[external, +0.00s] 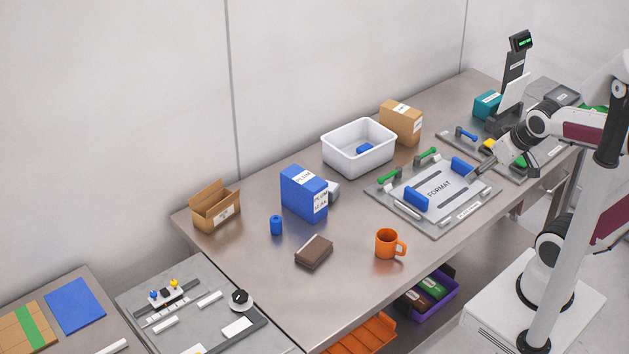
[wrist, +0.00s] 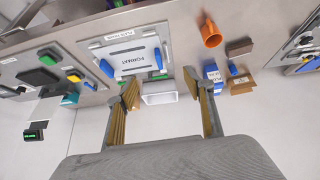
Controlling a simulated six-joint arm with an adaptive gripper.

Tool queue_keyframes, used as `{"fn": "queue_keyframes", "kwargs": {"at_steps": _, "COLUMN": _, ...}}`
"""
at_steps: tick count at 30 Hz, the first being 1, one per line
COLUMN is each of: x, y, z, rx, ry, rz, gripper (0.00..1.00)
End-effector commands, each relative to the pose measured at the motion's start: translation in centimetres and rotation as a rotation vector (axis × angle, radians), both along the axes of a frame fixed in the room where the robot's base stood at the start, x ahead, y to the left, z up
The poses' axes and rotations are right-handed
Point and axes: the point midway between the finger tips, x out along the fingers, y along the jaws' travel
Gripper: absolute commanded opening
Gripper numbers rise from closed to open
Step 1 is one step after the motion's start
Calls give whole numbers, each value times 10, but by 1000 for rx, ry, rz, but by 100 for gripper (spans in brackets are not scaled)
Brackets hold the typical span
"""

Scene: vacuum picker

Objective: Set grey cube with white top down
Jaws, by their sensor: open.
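I cannot pick out a grey cube with a white top in either view. A small grey-white object (external: 333,188), partly hidden behind the blue box, is too unclear to name.
A white bin (external: 345,158) holding a blue item stands behind the plate, beside a cardboard box (external: 400,125). A blue box (external: 298,195), blue cylinder (external: 276,226), brown block (external: 314,250) and orange mug (external: 386,244) stand left of the plate. Bare steel lies between them.

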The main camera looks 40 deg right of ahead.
Motion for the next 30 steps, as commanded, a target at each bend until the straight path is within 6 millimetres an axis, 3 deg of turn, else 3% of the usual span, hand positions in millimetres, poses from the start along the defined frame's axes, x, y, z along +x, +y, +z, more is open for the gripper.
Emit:
{"fn": "queue_keyframes", "kwargs": {"at_steps": 3, "x": -25, "y": 4, "z": 1, "rx": 16, "ry": 24, "rz": -2, "gripper": 52}}
{"fn": "queue_keyframes", "kwargs": {"at_steps": 10, "x": -52, "y": 8, "z": -1, "rx": 34, "ry": 61, "rz": -2, "gripper": 52}}
{"fn": "queue_keyframes", "kwargs": {"at_steps": 30, "x": -55, "y": 9, "z": -1, "rx": 37, "ry": 66, "rz": -2, "gripper": 52}}
